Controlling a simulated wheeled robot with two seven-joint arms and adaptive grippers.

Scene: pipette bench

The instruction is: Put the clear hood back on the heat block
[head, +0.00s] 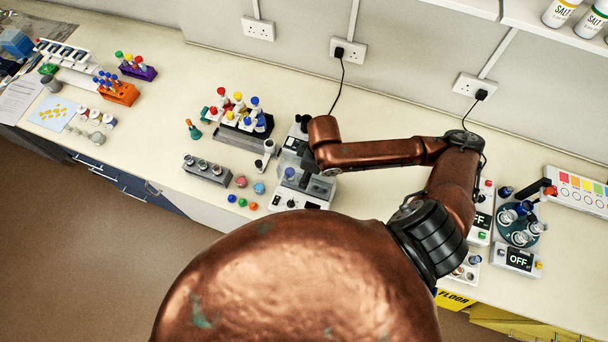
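A white bench device that looks like the heat block (286,201) stands near the middle of the bench, with dark knobs on its front. A clear, greyish box-like part that looks like the hood (291,160) shows at the device; I cannot tell whether it is seated or held. My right gripper (311,165) points down right over or beside this part, at the end of the copper arm reaching in from the right. Its fingers are dark, small and partly hidden, so their opening is unclear. My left gripper is not in view.
A rack of coloured-cap bottles (240,122) and a grey tube block (206,170) stand left of the device, with loose coloured caps (241,181) in front. Devices reading OFF (520,260) and a round carousel (519,226) stand at the right. The back middle bench is clear.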

